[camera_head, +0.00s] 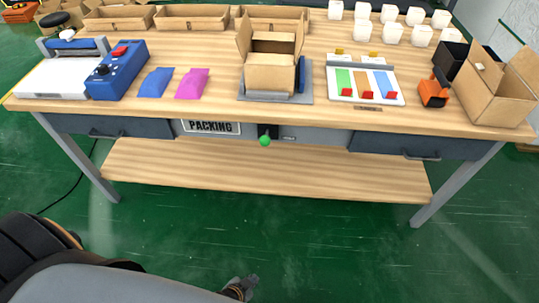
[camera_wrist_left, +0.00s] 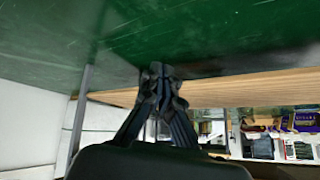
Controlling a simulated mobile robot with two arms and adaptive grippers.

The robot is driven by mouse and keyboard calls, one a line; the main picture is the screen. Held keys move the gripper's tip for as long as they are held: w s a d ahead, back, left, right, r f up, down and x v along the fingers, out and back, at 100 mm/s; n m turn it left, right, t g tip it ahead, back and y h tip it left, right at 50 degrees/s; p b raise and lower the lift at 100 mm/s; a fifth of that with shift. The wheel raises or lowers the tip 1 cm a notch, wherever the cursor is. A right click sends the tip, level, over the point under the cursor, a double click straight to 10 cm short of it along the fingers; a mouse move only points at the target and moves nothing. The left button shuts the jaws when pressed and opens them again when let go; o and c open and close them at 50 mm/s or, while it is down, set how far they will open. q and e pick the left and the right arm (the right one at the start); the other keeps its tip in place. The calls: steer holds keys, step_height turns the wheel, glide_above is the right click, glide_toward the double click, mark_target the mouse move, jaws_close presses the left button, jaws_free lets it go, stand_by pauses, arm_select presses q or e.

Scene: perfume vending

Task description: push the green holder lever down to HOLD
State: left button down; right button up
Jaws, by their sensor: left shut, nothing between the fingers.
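The green holder lever (camera_head: 265,141) shows as a small green ball knob at the front edge of the packing table, below the tabletop and right of the PACKING sign. Any HOLD marking is too small to read. My left gripper (camera_head: 247,284) is at the bottom of the head view, low over the green floor and well short of the table, apart from the lever. In the left wrist view the gripper (camera_wrist_left: 160,75) is shut with nothing between its fingers. The lever cannot be made out there. My right gripper is not in view.
An open cardboard box (camera_head: 270,72) stands on a grey plate above the lever. The tabletop (camera_head: 330,115) overhangs drawers (camera_head: 415,146) and a lower wooden shelf (camera_head: 265,175). The green floor (camera_head: 330,245) before the table is clear.

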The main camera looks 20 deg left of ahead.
arm_select(q)
steer(key=w+d+r+m+t+b, duration=0.3)
steer(key=w+r+t+b, duration=0.5)
steer(key=w+r, duration=0.75)
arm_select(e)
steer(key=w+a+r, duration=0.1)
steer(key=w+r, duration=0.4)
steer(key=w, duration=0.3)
arm_select(q)
steer(key=w+a+r+t+b, duration=0.1)
steer(key=r+t+b, duration=0.1)
steer(key=r, duration=0.5)
steer(key=w+a+r+m+t+y+b, duration=0.1)
steer(key=a+r+t+b, duration=0.1)
steer(key=r, duration=0.5)
steer(key=w+a+r+t+y+b, duration=0.1)
steer(key=r+t+b, duration=0.2)
steer(key=r, duration=0.4)
steer(key=shift+a+r+t, duration=0.15)
steer(key=shift+a+t, duration=0.05)
steer(key=shift+t, duration=0.3)
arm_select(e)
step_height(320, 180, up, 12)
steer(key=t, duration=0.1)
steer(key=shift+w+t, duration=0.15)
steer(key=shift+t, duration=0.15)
